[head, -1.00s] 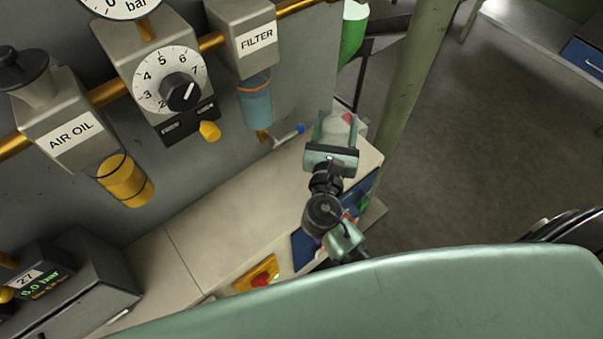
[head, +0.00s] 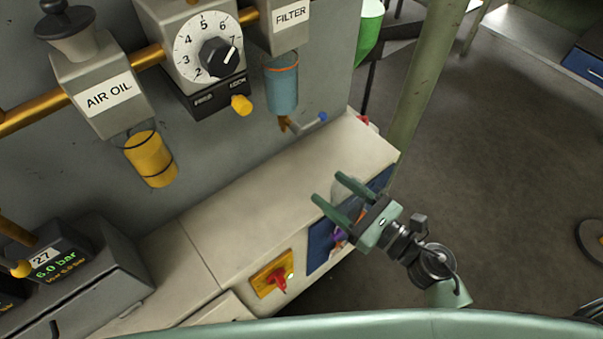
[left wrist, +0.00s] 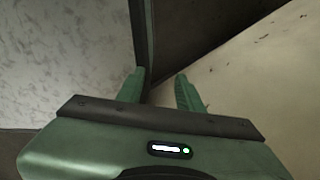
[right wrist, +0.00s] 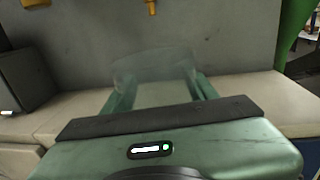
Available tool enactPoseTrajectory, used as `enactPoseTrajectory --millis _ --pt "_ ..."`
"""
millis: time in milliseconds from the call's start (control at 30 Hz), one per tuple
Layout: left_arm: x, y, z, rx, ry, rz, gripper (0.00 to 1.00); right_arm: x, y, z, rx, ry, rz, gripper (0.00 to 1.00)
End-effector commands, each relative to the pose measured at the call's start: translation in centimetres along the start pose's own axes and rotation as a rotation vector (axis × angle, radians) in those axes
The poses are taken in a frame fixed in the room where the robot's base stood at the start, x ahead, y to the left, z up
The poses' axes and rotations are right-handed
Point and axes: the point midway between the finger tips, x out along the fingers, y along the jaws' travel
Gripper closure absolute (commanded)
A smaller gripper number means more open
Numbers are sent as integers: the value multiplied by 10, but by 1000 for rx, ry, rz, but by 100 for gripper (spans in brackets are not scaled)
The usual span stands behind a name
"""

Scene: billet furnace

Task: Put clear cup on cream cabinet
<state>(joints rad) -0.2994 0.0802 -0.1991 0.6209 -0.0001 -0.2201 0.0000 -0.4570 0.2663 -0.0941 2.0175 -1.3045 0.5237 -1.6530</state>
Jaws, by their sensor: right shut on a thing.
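The clear cup (right wrist: 155,68) is a faint see-through shape between the two fingers of my right gripper (right wrist: 155,85) in the right wrist view. In the head view my right gripper (head: 328,187) is shut on the cup (head: 346,191), which is hard to make out there. The gripper points left, over or just in front of the front edge of the cream cabinet (head: 250,195). The cabinet's pale top also shows in the right wrist view (right wrist: 65,108). My left gripper (left wrist: 158,82) shows only in its wrist view, fingers apart with nothing seen held.
A grey wall carries a blue filter bowl (head: 282,88), a yellow oil bowl (head: 150,158) and a dial (head: 208,48). A dark gauge box (head: 90,275) stands at the left. A red knob (head: 276,279) is on the cabinet front. The cabinet's middle top is bare.

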Motion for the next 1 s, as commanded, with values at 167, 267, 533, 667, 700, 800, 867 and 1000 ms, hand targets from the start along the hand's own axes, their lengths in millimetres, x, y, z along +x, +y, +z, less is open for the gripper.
enactPoseTrajectory --millis 167,267,533,667,700,800,867,1000 --pt "-20 0 -2 0 0 0 64 44 0 7 1 -6 3 82" --pt "-26 0 -2 0 0 0 64 71 0 6 1 -6 2 82" --pt "-33 0 -2 1 -1 1 64 142 1 4 2 -5 3 82" --pt "-32 0 -2 1 -1 1 64 164 1 2 1 -3 2 82" --pt "-32 0 -2 1 -1 1 64 168 1 2 0 -2 2 82" --pt "-31 0 -2 1 -1 1 64 173 1 1 0 -1 2 82" --pt "-27 0 -2 1 -1 1 64 174 1 -4 0 -1 2 82" --pt "-8 1 0 1 -1 1 64 173 1 -26 0 0 0 82"
